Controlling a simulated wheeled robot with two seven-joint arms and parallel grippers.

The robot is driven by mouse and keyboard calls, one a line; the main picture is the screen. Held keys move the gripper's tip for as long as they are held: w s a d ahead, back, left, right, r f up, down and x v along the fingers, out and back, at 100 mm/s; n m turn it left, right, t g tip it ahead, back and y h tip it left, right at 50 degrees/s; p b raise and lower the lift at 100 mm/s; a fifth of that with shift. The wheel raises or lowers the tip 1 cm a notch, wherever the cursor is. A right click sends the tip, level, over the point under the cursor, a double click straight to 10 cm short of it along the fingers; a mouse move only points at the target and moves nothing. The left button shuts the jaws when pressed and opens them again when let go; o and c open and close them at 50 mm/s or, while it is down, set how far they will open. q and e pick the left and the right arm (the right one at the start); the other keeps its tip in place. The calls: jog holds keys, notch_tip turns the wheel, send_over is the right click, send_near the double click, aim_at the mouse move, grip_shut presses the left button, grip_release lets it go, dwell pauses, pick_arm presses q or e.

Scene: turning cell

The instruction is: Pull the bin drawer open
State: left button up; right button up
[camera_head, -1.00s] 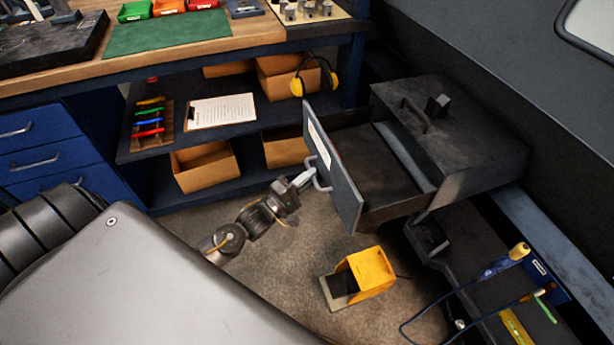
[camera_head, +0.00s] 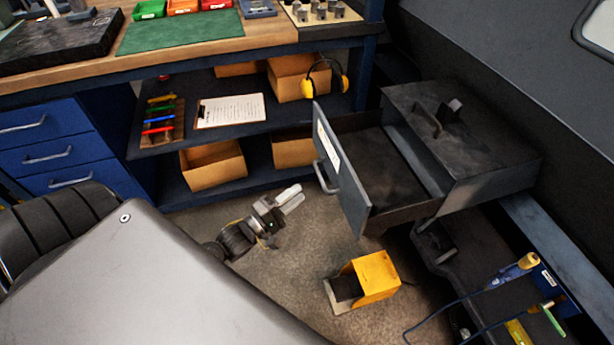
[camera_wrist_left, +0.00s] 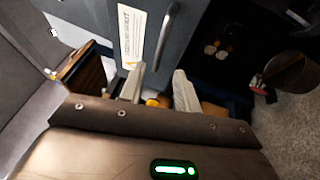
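The bin drawer (camera_head: 378,170) stands pulled out from its dark housing (camera_head: 465,140), with its empty-looking inside showing. Its grey front panel (camera_head: 346,180) carries a white label and a metal handle (camera_head: 325,178). My left gripper (camera_head: 291,197) is to the left of and a little below the handle, apart from it. The left wrist view shows its two pale fingers (camera_wrist_left: 159,88) spread with a gap between them, and the handle (camera_wrist_left: 166,36) beyond the tips. Nothing is held between the fingers. My right gripper is not in view.
A yellow foot pedal (camera_head: 372,279) stands on the floor below the drawer. A workbench (camera_head: 240,40) with shelves, cardboard bins (camera_head: 213,167) and a clipboard (camera_head: 231,110) is behind. Hand tools (camera_head: 525,262) lie at the lower right. Floor between the gripper and pedal is clear.

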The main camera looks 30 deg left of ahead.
pick_arm(q)
jog(key=v, duration=0.2)
jog(key=shift+s+a, duration=0.1)
jog(key=shift+s, duration=0.25)
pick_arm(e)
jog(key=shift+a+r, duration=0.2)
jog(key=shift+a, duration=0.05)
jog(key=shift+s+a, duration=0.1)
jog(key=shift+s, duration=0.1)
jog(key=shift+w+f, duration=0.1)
